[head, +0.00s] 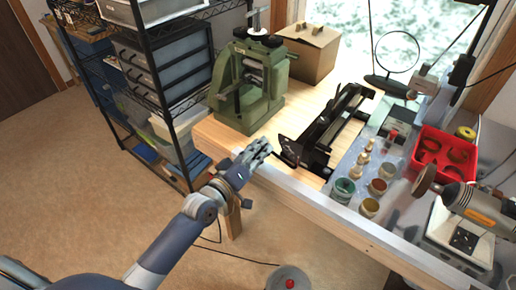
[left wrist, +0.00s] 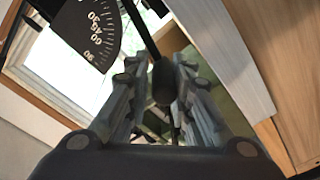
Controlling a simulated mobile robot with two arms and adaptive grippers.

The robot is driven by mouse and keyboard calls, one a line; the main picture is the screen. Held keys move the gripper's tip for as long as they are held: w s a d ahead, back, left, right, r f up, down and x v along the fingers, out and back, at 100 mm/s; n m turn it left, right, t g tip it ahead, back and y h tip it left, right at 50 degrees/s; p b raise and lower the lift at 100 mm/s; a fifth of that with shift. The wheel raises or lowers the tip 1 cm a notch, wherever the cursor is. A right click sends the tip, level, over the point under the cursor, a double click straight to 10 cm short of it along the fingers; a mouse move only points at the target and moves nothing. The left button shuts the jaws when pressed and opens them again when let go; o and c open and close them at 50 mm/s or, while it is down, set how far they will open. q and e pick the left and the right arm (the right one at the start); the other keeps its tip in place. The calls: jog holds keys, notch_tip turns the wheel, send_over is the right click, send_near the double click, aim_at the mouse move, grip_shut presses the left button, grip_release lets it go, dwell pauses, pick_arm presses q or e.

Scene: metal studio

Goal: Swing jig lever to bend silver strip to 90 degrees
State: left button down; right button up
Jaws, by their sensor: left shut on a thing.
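The black bending jig (head: 318,138) stands on the wooden bench near its front edge. Its lever ends in a dark rounded knob (left wrist: 163,82), with a thin rod running up from it in the left wrist view. A black angle dial (left wrist: 90,32) with white numbers, including 90, shows at the upper left there. My left gripper (head: 266,147) reaches the lever end from the left at the bench edge. It is shut on the lever knob, which sits between the two fingers (left wrist: 158,72). I cannot make out the silver strip. My right gripper is out of view.
A green press (head: 246,88) and a cardboard box (head: 308,50) stand behind the jig. Small jars (head: 343,188), a red tray (head: 418,158) and a polishing motor (head: 480,206) are to the right. A black shelf rack (head: 160,80) stands left of the bench (head: 300,192).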

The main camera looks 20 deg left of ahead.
pick_arm(q)
jog(key=shift+s+d+f+g, duration=0.1)
jog(key=shift+d+f+g, duration=0.05)
jog(key=shift+f, duration=0.25)
jog(key=shift+s+d+f+g, duration=0.1)
jog(key=shift+f+g, duration=0.05)
jog(key=shift+f, duration=0.25)
jog(key=c, duration=1.5)
grip_release()
